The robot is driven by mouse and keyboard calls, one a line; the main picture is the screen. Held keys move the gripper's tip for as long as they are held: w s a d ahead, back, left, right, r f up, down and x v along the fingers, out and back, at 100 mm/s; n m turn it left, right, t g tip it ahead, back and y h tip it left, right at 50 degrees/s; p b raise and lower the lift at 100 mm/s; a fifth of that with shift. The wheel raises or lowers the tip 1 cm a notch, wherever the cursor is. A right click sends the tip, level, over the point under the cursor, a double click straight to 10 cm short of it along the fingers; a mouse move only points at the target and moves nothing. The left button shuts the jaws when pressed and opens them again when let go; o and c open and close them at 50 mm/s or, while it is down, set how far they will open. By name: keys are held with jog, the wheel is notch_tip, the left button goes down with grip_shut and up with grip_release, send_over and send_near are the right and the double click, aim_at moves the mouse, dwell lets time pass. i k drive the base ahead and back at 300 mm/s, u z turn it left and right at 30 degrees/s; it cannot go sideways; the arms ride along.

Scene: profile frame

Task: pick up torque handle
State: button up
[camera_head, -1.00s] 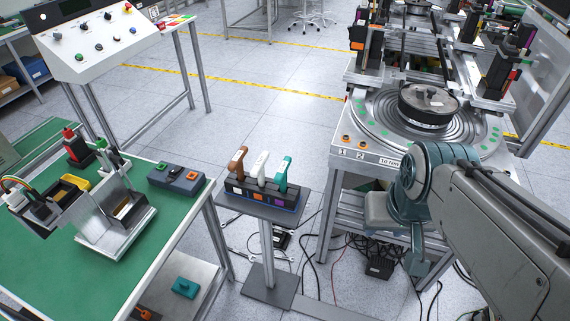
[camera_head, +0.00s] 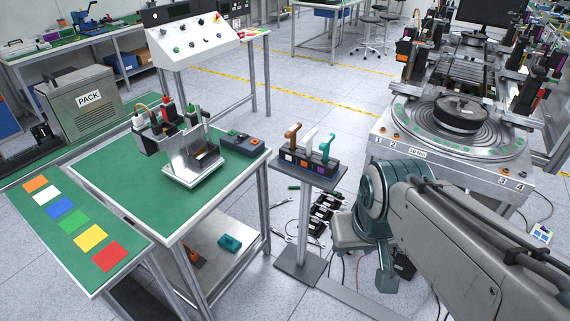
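Three upright handles stand in a dark rack (camera_head: 308,171) on a small pedestal stand: an orange-brown handle (camera_head: 293,136), a white handle (camera_head: 310,138) and a teal handle (camera_head: 326,147). I cannot tell which of them the task calls the torque handle. The rack's front has coloured squares. My arm (camera_head: 450,235) reaches in from the lower right, and its folded joint is to the right of and below the rack, apart from it in the picture. No gripper fingers can be made out.
A green-topped workbench (camera_head: 105,172) with a metal fixture (camera_head: 192,163) and a button box (camera_head: 243,143) is left of the stand. A machine with a round turntable (camera_head: 425,135) is to the right. Floor is open beyond.

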aim_at(324, 146)
jog(key=u, duration=0.3)
jog(key=k, duration=0.25)
jog(key=z, duration=1.2)
jog(key=i, duration=1.55)
jog(key=u, duration=1.1)
jog(key=i, duration=0.45)
jog(key=u, duration=0.4)
